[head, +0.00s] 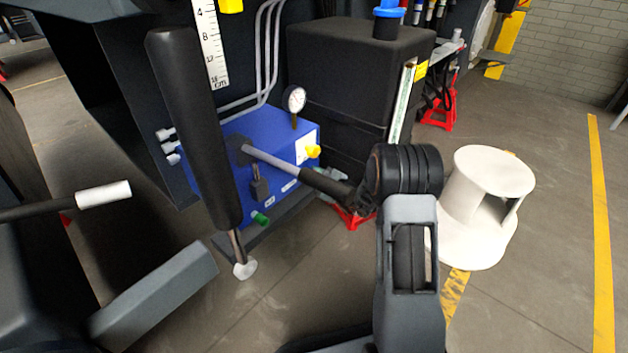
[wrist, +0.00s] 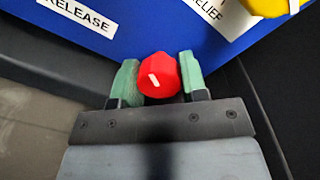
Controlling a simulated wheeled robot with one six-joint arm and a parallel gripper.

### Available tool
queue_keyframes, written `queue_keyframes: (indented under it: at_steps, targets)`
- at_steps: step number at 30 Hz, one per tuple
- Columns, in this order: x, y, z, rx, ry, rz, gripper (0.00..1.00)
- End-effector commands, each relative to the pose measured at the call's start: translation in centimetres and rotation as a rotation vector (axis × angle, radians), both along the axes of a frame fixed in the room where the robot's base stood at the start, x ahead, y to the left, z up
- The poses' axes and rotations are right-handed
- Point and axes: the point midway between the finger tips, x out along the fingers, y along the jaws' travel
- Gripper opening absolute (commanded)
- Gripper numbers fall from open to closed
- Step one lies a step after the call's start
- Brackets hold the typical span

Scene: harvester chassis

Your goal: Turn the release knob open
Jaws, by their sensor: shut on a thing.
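The release knob (wrist: 160,74) is red with a short slanted white mark, below the blue block face in the wrist view. My gripper (wrist: 158,68) is shut on it, with one green finger pad against each side. A white RELEASE label (wrist: 75,14) is up and to the left of the knob. In the head view the blue pump block (head: 232,165) is at the centre left.
A pump lever with a black grip (head: 325,184) sticks out in front of the block. A yellow knob (head: 313,152) and a gauge (head: 294,99) are close by. A black tank (head: 340,60) stands behind; a white step stool (head: 490,190) is on the floor right.

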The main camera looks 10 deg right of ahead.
Motion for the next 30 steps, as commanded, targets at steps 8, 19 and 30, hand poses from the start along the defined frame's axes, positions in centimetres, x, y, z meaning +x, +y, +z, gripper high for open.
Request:
queue_keyframes:
  at_steps: [8, 19, 30]
  targets:
    - [-0.07, 0.04, -0.06, -0.211, -0.150, 0.000, 0.16]
    - [-0.08, 0.04, -0.06, -0.495, -0.357, 0.001, 0.16]
    - [-0.13, 0.08, -0.10, -0.778, -0.563, 0.003, 0.16]
